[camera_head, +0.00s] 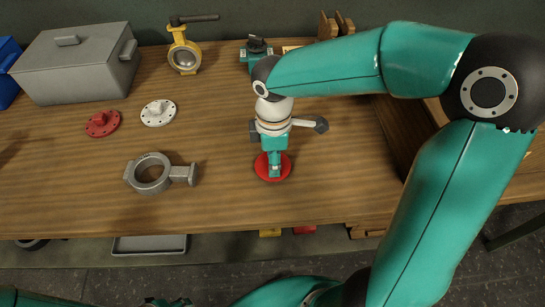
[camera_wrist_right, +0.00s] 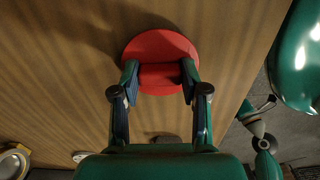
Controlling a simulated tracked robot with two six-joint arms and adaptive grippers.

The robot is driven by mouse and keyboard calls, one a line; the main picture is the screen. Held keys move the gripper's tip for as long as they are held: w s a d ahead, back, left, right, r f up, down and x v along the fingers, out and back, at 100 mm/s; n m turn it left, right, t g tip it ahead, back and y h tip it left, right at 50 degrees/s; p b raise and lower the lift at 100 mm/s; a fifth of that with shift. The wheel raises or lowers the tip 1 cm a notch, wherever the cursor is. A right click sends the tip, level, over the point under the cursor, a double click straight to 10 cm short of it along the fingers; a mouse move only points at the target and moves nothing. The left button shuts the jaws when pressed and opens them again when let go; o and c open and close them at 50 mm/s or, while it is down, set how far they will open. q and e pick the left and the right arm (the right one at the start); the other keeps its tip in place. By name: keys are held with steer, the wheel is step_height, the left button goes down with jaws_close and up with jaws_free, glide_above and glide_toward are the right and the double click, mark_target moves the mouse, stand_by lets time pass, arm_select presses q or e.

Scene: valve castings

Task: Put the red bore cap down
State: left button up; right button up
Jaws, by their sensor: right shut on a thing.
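The red bore cap (camera_head: 262,171) is a round red disc near the front edge of the wooden table, right of centre. My right gripper (camera_head: 275,172) reaches down over it. In the right wrist view the cap (camera_wrist_right: 160,38) has a raised red grip across it, and the fingers (camera_wrist_right: 160,76) are shut on that grip from both sides. The disc looks level and close to the table top; I cannot tell whether it touches. Part of my left arm shows at the bottom edge of the head view; its fingers (camera_head: 167,302) are mostly cut off.
A grey ring-shaped casting (camera_head: 152,174) lies left of the cap. A red flange (camera_head: 103,123) and a white flange (camera_head: 158,113) lie behind it. A yellow valve (camera_head: 184,57) and a grey lidded box (camera_head: 77,62) stand at the back. Bare wood surrounds the cap.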

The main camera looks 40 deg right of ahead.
steer(key=o, duration=1.4)
step_height(320, 180, up, 12)
steer(key=shift+w+f, duration=0.1)
steer(key=shift+f, duration=0.05)
